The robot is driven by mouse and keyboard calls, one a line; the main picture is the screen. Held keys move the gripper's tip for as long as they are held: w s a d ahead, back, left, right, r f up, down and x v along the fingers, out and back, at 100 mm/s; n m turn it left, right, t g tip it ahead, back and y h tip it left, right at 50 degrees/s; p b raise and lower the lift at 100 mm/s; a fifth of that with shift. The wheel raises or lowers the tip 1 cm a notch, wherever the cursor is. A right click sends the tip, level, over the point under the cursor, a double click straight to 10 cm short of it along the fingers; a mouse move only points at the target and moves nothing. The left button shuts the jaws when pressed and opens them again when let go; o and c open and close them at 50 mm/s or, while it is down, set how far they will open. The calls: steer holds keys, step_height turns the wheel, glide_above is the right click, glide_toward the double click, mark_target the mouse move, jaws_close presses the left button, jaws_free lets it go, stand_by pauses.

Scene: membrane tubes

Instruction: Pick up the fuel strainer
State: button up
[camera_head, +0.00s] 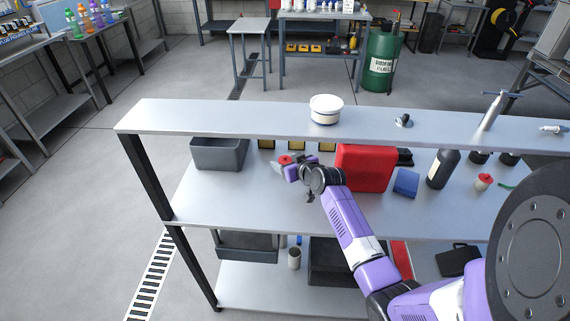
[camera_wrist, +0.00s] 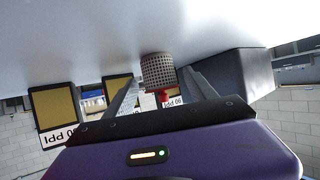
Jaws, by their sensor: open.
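The fuel strainer, which I take to be the grey mesh cylinder with a red end, (camera_wrist: 158,70) shows in the wrist view, where the picture looks upside down. It stands on the shelf board. Its red part also shows in the head view (camera_head: 285,159), just beyond my gripper, on the middle shelf. My gripper (camera_head: 281,166) reaches low over that shelf. In the wrist view its two grey fingers (camera_wrist: 160,80) are open, one on each side of the strainer, with gaps visible. I cannot tell how deep the strainer sits between them. My gripper's body hides the near parts.
A grey bin (camera_head: 220,154) stands left of my gripper and a red box (camera_head: 365,168) close on the right. Several black-framed yellow panels (camera_wrist: 55,110) stand behind. The upper shelf (camera_head: 220,117) overhangs the back. The front left of the middle shelf (camera_head: 225,200) is clear.

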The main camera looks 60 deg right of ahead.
mark_target(281, 160)
steer(key=shift+x, duration=1.85)
steer(key=shift+a, duration=0.1)
